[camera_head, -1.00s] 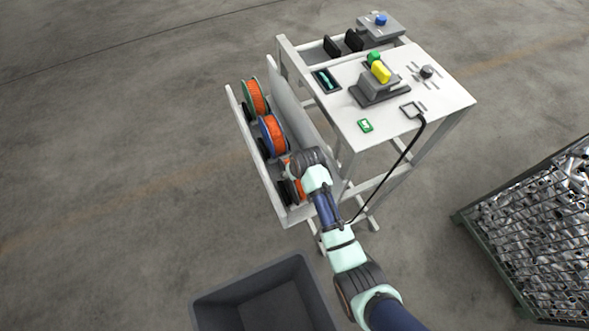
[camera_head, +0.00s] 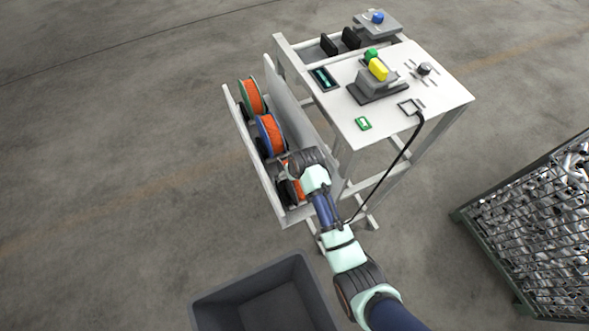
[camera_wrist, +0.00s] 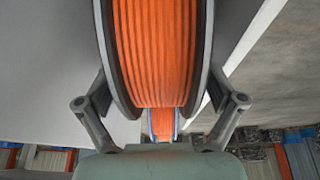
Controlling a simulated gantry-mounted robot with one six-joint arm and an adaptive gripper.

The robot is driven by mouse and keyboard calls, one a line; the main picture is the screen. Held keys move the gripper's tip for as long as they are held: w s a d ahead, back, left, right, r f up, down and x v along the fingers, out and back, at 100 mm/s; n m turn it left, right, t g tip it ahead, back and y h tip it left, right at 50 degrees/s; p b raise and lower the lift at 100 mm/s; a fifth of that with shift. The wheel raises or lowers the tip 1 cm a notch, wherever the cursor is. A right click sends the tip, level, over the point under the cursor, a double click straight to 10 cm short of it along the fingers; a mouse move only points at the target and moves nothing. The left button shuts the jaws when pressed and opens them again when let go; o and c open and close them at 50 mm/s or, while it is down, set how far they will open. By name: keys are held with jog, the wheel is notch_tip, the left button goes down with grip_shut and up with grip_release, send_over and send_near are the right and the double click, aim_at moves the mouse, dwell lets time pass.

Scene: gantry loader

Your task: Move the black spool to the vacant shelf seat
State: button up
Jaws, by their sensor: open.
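The black spool (camera_wrist: 155,50), with dark flanges and orange winding, fills the upper middle of the wrist view. My gripper (camera_wrist: 158,92) is open, with one finger beside each flange; I cannot tell whether they touch. In the head view the black spool (camera_head: 289,191) sits at the near end of the white shelf trough (camera_head: 240,128), partly hidden by my arm. A blue-rimmed spool (camera_head: 270,134) and a green-rimmed spool (camera_head: 251,97) sit farther along the trough. The blue-rimmed one also shows in the wrist view (camera_wrist: 162,122). I cannot make out a vacant seat; my wrist covers part of the trough.
The white worktop (camera_head: 405,95) right of the trough carries a yellow-topped grey device (camera_head: 378,80), and a black cable hangs from it. A dark open bin (camera_head: 262,290) stands below. A wire crate of metal parts (camera_head: 540,220) stands at right.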

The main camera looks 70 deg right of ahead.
jog(key=v, duration=1.1)
jog(key=shift+r, duration=0.2)
jog(key=w+a+r+n+t+p, duration=0.3)
jog(key=w+a+r+p, duration=0.1)
jog(key=w+a+r, duration=0.45)
jog(key=w+a+r+n+t+y+p, duration=0.1)
jog(key=a+r+n+t+p, duration=0.2)
jog(key=a+r, duration=0.7)
jog(key=w+a+r+n+t+y+p, duration=0.2)
jog(key=a+r, duration=0.9)
jog(key=a, duration=0.7)
jog(key=shift+w+r+n+t+p, duration=0.15)
jog(key=shift+w+n+t+p, duration=0.1)
jog(key=shift+n+t+p, duration=0.4)
